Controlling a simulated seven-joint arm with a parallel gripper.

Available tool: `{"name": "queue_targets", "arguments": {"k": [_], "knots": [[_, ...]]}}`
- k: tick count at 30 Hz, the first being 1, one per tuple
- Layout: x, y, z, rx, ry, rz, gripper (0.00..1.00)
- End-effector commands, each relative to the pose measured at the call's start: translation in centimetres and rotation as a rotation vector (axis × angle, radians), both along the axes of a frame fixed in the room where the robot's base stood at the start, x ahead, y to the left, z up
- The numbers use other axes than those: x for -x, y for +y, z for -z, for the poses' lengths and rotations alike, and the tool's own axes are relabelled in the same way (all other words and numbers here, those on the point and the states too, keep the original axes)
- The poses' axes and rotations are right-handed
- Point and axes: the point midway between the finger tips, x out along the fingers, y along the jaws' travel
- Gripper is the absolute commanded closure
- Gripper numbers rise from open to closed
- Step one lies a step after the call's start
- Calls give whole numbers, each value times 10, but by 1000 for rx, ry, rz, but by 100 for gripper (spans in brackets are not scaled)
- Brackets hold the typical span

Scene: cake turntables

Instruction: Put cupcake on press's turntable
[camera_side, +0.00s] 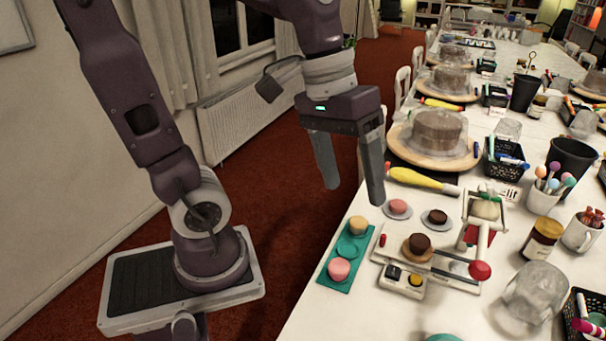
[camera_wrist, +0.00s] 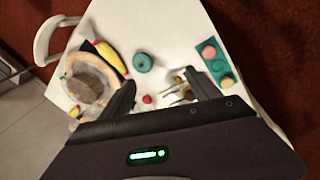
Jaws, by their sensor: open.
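My gripper (camera_side: 353,195) is open and empty, fingers pointing down, above and left of the table edge in the side view. In the wrist view my gripper (camera_wrist: 159,79) has its fingers wide apart. A teal tray (camera_side: 347,248) holds a yellowish-topped cupcake (camera_side: 358,225) and a pink-topped cupcake (camera_side: 339,269), with a bare spot between them. The tray also shows in the wrist view (camera_wrist: 216,67). The press (camera_side: 478,235) has a lever with a red knob (camera_side: 480,270). A brown cupcake-like piece with a dark top (camera_side: 417,246) sits on the press's base; the turntable cannot be clearly made out.
A small box with yellow and black buttons (camera_side: 403,283) stands in front of the press. Pink (camera_side: 398,207) and dark (camera_side: 435,217) treats sit on small plates behind. A domed cake (camera_side: 437,133), yellow piping bag (camera_side: 418,180), jar (camera_side: 541,239) and glass (camera_side: 535,291) crowd the table.

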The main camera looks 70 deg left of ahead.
Motion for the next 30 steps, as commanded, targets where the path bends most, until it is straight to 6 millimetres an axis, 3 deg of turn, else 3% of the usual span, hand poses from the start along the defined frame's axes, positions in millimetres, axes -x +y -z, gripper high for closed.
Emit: {"name": "queue_targets", "arguments": {"k": [1,3,7,30], "knots": [[21,1,-5,-81,-89,78,29],[43,7,-6,-184,-192,167,29],[63,16,-6,-297,-310,256,29],[66,19,-6,-322,-334,273,29]]}}
